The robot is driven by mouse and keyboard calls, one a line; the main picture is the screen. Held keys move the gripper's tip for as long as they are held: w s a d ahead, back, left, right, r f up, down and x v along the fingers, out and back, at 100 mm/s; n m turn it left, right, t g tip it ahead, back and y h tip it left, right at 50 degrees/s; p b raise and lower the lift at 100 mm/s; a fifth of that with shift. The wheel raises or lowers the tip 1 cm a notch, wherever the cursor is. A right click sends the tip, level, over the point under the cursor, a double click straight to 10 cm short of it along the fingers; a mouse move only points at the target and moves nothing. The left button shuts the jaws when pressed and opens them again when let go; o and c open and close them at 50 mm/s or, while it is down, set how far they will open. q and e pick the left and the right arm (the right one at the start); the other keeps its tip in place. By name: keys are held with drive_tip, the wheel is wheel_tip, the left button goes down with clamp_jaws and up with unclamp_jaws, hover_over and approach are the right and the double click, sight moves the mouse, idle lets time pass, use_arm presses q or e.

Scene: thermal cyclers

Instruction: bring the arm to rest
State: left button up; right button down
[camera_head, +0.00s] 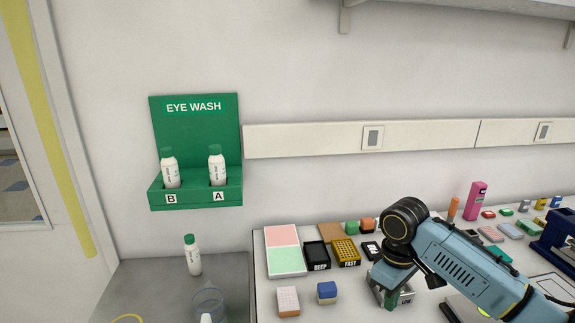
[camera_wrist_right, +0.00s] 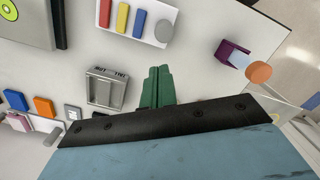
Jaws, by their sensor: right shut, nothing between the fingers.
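My right arm (camera_head: 470,270) is light blue with a black wrist joint and comes in from the lower right in the head view. It reaches over the white bench top. My right gripper (camera_head: 392,301) points down at the end of it, mostly hidden under the wrist. In the right wrist view its green fingers (camera_wrist_right: 157,88) are together with nothing between them. A grey metal rack (camera_wrist_right: 105,88) lies beside the fingers there, apart from them in the picture. My left gripper is in neither view.
The white bench (camera_head: 345,284) carries a black rack (camera_head: 317,256), a yellow rack (camera_head: 346,252), a blue-topped block (camera_head: 327,293) and a pink bottle (camera_head: 475,200). A green eye wash holder (camera_head: 195,125) hangs on the wall. A white bottle (camera_head: 193,256) stands on the grey table at left.

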drive_tip(key=s+a+f+y, duration=0.1)
drive_tip(key=s+a+f, duration=0.2)
drive_tip(key=s, duration=0.1)
drive_tip(key=s+a+f+t+y, duration=0.1)
drive_tip(key=s+a+f, duration=0.2)
drive_tip(key=s+f, duration=0.1)
drive_tip(key=s+a+f+t, duration=0.1)
drive_tip(key=s+a+f, duration=0.2)
drive_tip(key=s, duration=0.3)
drive_tip(key=shift+s+a+f+y, duration=0.1)
drive_tip(key=shift+a+f+y, duration=0.1)
drive_tip(key=shift+a+y, duration=0.3)
drive_tip(key=s+d+m+t+h, duration=0.2)
drive_tip(key=s+d+m, duration=0.45)
drive_tip(key=s, duration=0.75)
wheel_tip(320, 180, down, 28)
drive_tip(key=n+g+b, duration=0.1)
drive_tip(key=n+b, duration=0.1)
drive_tip(key=b, duration=0.3)
drive_tip(key=s+d+f+b, duration=0.2)
drive_tip(key=s+f, duration=0.6)
drive_tip(key=f, duration=0.2)
drive_tip(key=s+d+f+g+b, duration=0.1)
drive_tip(key=s+d+f+b, duration=0.1)
drive_tip(key=s+f, duration=0.7)
drive_tip(key=shift+s+f+h, duration=0.25)
drive_tip(key=shift+f+h, duration=0.05)
drive_tip(key=shift+f, duration=0.25)
